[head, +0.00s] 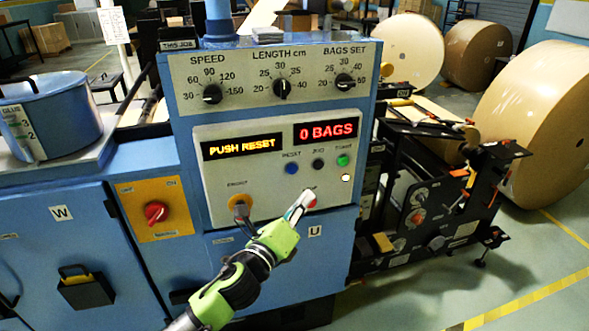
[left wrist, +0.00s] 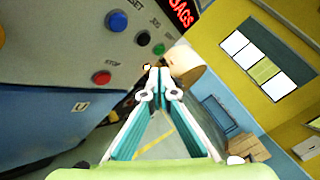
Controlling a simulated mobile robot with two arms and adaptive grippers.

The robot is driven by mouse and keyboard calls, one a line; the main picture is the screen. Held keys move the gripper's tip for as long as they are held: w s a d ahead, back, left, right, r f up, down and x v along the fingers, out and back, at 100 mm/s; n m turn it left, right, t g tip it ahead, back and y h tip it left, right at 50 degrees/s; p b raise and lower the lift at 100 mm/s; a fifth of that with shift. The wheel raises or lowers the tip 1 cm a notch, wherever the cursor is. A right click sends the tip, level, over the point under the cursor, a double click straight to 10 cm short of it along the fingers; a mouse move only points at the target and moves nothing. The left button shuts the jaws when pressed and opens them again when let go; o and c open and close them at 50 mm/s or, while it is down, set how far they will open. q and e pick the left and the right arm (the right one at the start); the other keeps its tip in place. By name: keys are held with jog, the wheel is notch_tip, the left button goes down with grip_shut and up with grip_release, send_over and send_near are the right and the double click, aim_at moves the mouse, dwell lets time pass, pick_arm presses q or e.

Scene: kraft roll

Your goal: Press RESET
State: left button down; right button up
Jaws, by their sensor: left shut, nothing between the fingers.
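The blue RESET button (head: 292,168) is on the pale control panel (head: 225,185), below the two lit displays. It also shows in the left wrist view (left wrist: 118,20), at the upper left and clear of the fingers. My left gripper (head: 303,200) is shut and empty, its tips below RESET and over part of a red button (head: 311,204) in the head view. In the left wrist view the tips (left wrist: 153,79) lie right of the red button. I cannot tell how far they are from the panel. My right gripper is not in view.
A yellow display (head: 241,146) reads PUSH RESET; a red one (head: 326,131) reads 0 BAGS. Right of RESET are a black button (head: 318,163) and a green one (head: 342,160). An orange-based knob (head: 240,205) sits lower left. Large paper rolls (head: 535,125) stand at right.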

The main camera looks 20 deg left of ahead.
aim_at(292, 169)
pick_arm(q)
jog(key=shift+w+a+b, duration=0.2)
jog(key=shift+w+a, duration=0.65)
jog(key=shift+w, duration=0.4)
jog(key=shift+w+a+b, duration=0.15)
jog(key=shift+w+a, duration=0.65)
jog(key=shift+w, duration=0.4)
jog(key=shift+w+a+b, duration=0.2)
jog(key=shift+w+a, duration=0.65)
jog(key=shift+w, duration=0.4)
jog(key=shift+w+a, duration=0.1)
jog(key=shift+w+a, duration=0.15)
jog(key=shift+w, duration=0.1)
jog(key=shift+w+a, duration=0.3)
jog(key=shift+w, duration=0.05)
jog(key=shift+s+d, duration=0.45)
jog(key=shift+s, duration=0.3)
